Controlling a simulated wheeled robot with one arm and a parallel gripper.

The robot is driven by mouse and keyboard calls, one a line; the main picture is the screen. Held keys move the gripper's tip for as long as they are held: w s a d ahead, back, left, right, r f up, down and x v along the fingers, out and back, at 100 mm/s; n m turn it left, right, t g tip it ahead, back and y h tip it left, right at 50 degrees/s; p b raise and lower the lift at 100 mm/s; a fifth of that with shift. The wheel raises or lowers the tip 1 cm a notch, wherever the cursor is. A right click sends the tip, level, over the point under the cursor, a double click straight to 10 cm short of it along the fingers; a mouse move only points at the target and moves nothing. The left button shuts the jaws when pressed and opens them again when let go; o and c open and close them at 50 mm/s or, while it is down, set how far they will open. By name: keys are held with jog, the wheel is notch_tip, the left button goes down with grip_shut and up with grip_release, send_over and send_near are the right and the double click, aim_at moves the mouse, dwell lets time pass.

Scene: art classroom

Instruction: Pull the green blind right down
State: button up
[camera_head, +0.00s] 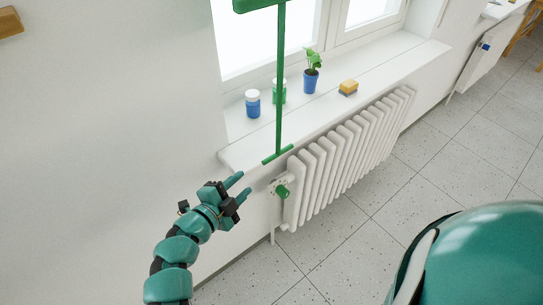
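The bottom bar of the green blind (258,5) shows at the top edge of the view, in front of the window; the rest of the blind is out of view above. A long green pull strip (280,85) hangs from it and ends in a short green crossbar handle (278,155) by the front edge of the sill. My gripper (241,186) is open and empty. In the picture its two fingers point right, below and to the left of the handle, apart from it.
A white sill (400,57) holds a blue jar (253,104), a green jar (281,92) partly behind the strip, a potted plant (311,78) and a sponge (348,88). Below is a white radiator (345,155) with a green valve knob (282,191). The floor (395,215) beside it is clear.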

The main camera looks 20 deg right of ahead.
aim_at(272, 157)
jog(key=p+x, duration=0.3)
jog(key=x, duration=1.1)
jog(key=shift+r, duration=0.1)
jog(key=shift+p+x, duration=0.3)
jog(key=shift+x, duration=0.45)
jog(key=shift+f, duration=0.2)
grip_shut()
